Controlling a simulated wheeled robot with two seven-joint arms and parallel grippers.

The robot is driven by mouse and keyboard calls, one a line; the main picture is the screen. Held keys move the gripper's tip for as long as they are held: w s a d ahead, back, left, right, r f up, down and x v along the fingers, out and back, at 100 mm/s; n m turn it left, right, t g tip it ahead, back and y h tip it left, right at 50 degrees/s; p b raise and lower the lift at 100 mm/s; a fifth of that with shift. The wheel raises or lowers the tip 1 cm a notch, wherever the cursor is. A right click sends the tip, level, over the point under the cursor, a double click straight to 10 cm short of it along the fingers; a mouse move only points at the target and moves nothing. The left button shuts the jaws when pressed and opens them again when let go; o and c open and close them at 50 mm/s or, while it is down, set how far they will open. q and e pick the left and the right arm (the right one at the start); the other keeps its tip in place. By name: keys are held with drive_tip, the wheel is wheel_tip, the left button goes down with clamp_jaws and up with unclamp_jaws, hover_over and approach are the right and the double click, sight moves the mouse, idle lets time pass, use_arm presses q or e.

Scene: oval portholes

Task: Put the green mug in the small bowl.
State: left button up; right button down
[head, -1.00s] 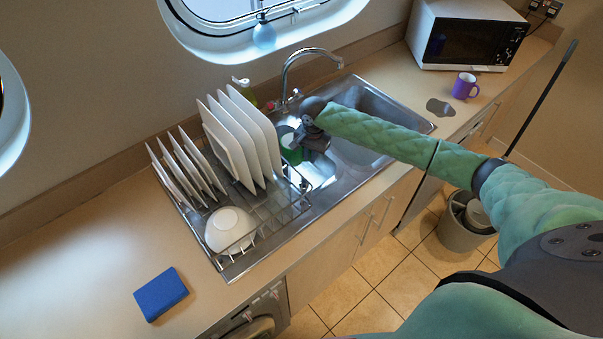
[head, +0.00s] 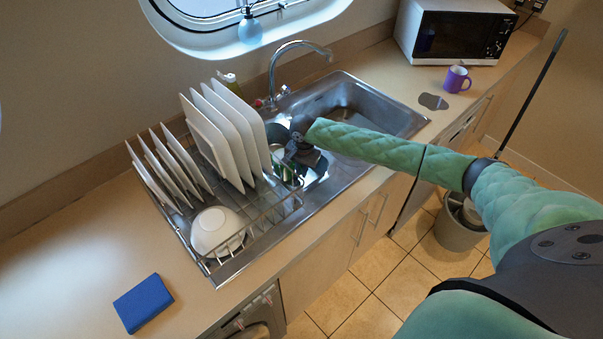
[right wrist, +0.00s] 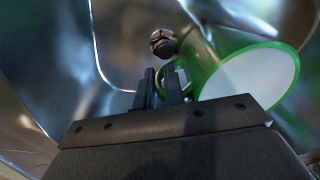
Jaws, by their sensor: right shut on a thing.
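The green mug (head: 287,174) is at the left part of the sink in the head view, partly hidden by my right gripper (head: 297,156). In the right wrist view the mug (right wrist: 208,62) lies tilted, with its green rim and pale inside facing the camera. My right gripper (right wrist: 168,88) is shut on the mug, at its handle side. The left part of the sink (head: 318,180) around it looks like the smaller basin; I cannot tell whether the mug touches its floor. A white bowl (head: 214,232) stands upside down in the dish rack. My left gripper is out of view.
The wire dish rack (head: 262,226) with several upright plates (head: 212,138) stands close left of the mug. The tap (head: 297,45) arches behind the sink. A larger basin (head: 372,108) is at the right.

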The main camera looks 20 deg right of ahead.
drive_tip(key=shift+r, duration=0.1)
idle(0.3)
drive_tip(key=c, duration=1.6)
unclamp_jaws()
drive_tip(key=shift+f, duration=0.2)
drive_tip(key=shift+o, duration=0.5)
